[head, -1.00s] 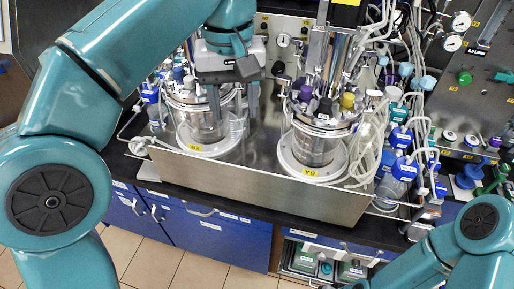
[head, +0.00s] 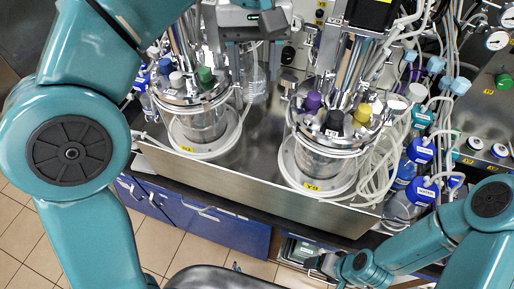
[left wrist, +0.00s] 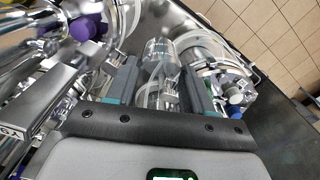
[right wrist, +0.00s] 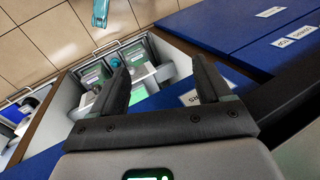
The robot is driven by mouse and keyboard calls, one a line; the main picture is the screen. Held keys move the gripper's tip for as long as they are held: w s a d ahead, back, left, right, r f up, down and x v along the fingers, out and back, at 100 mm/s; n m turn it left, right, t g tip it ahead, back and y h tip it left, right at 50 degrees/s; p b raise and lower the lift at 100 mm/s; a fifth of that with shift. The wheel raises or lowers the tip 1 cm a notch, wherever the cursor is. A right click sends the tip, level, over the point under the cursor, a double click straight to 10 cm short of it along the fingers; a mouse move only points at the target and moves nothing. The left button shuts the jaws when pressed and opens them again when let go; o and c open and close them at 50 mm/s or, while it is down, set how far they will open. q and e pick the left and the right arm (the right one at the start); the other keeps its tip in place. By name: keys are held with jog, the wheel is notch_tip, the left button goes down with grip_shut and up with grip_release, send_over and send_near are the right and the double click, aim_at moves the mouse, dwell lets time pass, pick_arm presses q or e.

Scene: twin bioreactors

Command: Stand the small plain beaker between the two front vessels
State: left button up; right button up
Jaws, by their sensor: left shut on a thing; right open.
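The small clear beaker (head: 255,72) is between the fingers of my left gripper (head: 254,88). In the left wrist view the beaker (left wrist: 160,75) is seen through, clasped by both fingers. The left front vessel (head: 197,122) and right front vessel (head: 322,158) stand on the steel deck. My left gripper is between them in the picture, nearer the left vessel and toward the back. The beaker's base and its height above the deck are not clear. My right gripper (right wrist: 165,85) is open and empty, low in front of the cabinets.
The steel deck (head: 258,150) is bare between the vessels. Tubing hangs around both vessels, and blue-capped bottles (head: 420,150) stand at the right. Blue cabinets (head: 225,228) are below; an open compartment with boxes (right wrist: 150,70) faces my right gripper.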

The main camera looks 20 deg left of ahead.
aim_at(246, 101)
pick_arm(q)
jog(key=f, duration=0.2)
jog(key=s+f+b, duration=0.1)
jog(key=f, duration=0.1)
jog(key=s+a+f+b, duration=0.1)
jog(key=f, duration=1)
jog(key=w+f, duration=0.1)
jog(key=f, duration=0.3)
jog(key=shift+d+f+b, duration=0.25)
jog(key=shift+d+b, duration=0.05)
jog(key=shift+b, duration=0.1)
jog(key=shift+s+a+r, duration=0.1)
jog(key=shift+s+a, duration=0.05)
jog(key=shift+s, duration=0.2)
jog(key=shift+w, duration=0.1)
jog(key=o, duration=1)
jog(key=shift+w+f, duration=0.25)
jog(key=shift+o, duration=0.2)
jog(key=shift+s+r, duration=0.2)
jog(key=shift+s, duration=0.1)
jog(key=shift+w+r, duration=0.15)
jog(key=shift+r, duration=0.1)
notch_tip(246, 101, up, 11)
jog(key=shift+w+r+p, duration=0.1)
jog(key=shift+r+p, duration=0.05)
jog(key=shift+p, duration=0.35)
jog(key=shift+s+r, duration=0.15)
jog(key=shift+s, duration=0.05)
